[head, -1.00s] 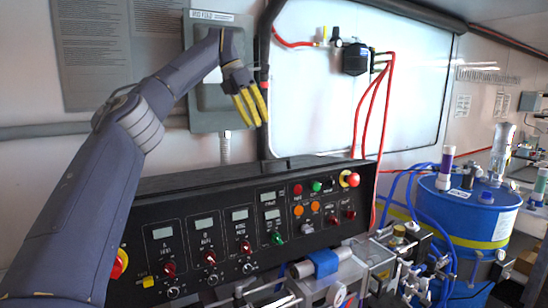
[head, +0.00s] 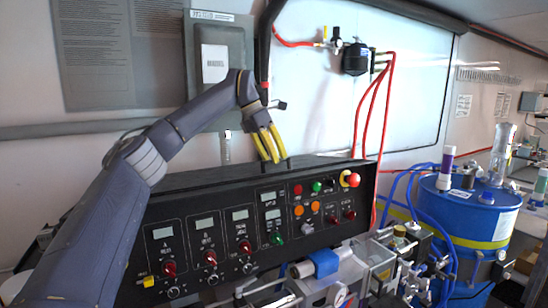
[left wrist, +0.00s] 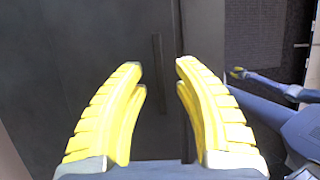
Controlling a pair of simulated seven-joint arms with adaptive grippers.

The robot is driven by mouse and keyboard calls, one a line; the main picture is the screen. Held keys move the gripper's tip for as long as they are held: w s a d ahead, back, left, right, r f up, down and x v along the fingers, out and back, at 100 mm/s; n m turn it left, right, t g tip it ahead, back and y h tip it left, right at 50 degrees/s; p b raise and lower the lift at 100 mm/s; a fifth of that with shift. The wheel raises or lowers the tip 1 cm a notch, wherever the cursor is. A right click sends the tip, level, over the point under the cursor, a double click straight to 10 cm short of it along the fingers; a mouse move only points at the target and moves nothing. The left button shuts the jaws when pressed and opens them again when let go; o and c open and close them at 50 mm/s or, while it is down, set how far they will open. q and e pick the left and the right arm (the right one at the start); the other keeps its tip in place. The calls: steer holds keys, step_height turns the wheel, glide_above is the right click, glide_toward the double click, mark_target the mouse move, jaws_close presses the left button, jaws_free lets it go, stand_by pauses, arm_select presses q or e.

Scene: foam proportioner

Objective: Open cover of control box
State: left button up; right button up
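A grey control box (head: 220,36) with a white label (head: 214,63) hangs on the wall at upper left in the head view. Its front looks closed; my left arm hides its lower right part. My left gripper (head: 271,147) is just right of and below the box, above the black console, with yellow fingers pointing down. In the left wrist view its fingers (left wrist: 155,80) are spread, with nothing between them, before a dark surface with a narrow slot. A small, distant gripper, apparently my right one (left wrist: 237,73), shows at the right there; its opening is unclear.
A black console (head: 225,235) with displays, knobs and buttons stands below the box. A thick black cable (head: 264,50) runs beside the box. Red hoses (head: 385,110) hang to the right, near a blue drum (head: 465,215).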

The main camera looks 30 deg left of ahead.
arm_select(q)
steer(key=shift+c, duration=0.3)
jaws_close()
stand_by(0.4)
